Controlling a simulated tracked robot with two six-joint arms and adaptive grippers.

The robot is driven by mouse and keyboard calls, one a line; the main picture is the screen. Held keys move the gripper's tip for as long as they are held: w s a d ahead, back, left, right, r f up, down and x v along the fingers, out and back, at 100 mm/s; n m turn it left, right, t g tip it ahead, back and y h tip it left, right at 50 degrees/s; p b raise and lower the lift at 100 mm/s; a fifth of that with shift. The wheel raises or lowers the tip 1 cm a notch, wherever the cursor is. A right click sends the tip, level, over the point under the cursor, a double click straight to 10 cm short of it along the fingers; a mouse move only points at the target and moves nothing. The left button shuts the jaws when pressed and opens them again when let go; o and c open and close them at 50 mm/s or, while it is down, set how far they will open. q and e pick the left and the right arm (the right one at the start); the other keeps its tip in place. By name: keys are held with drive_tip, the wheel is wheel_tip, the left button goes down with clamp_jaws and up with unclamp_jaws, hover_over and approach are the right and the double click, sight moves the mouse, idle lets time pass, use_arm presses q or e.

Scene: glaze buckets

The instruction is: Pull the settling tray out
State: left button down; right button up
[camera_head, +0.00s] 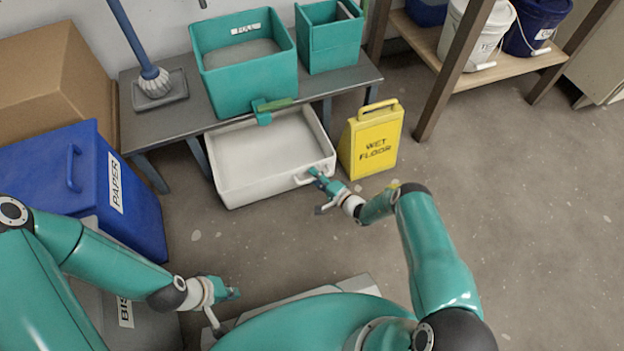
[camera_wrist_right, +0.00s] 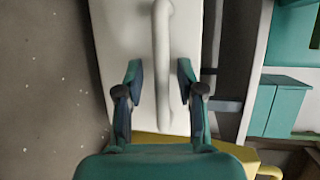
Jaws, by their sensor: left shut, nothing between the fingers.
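The settling tray, a wide white tray (camera_head: 258,188), sits on the floor, partly under the grey bench. Its front handle (camera_head: 303,179) faces me, and in the right wrist view the handle (camera_wrist_right: 163,40) is a pale bar. My right gripper (camera_head: 318,176) is at the handle. In the right wrist view my right gripper (camera_wrist_right: 159,72) is open, with one finger on each side of the bar; I cannot tell whether either touches it. My left gripper (camera_head: 233,293) is shut and empty, low in front of me, well away from the tray.
A yellow wet floor sign (camera_head: 370,141) stands close to the tray's right side. The grey bench (camera_head: 180,118) carries a labelled teal tub (camera_head: 245,85), a smaller teal bin (camera_head: 331,44) and a brush (camera_head: 153,80). A blue paper bin (camera_head: 141,213) stands left. Floor before the tray is clear.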

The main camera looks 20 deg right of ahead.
drive_tip(key=shift+a, duration=0.2)
drive_tip(key=shift+s, duration=0.1)
drive_tip(key=v, duration=1.1)
drive_tip(key=shift+s+d, duration=0.25)
drive_tip(key=shift+s, duration=0.05)
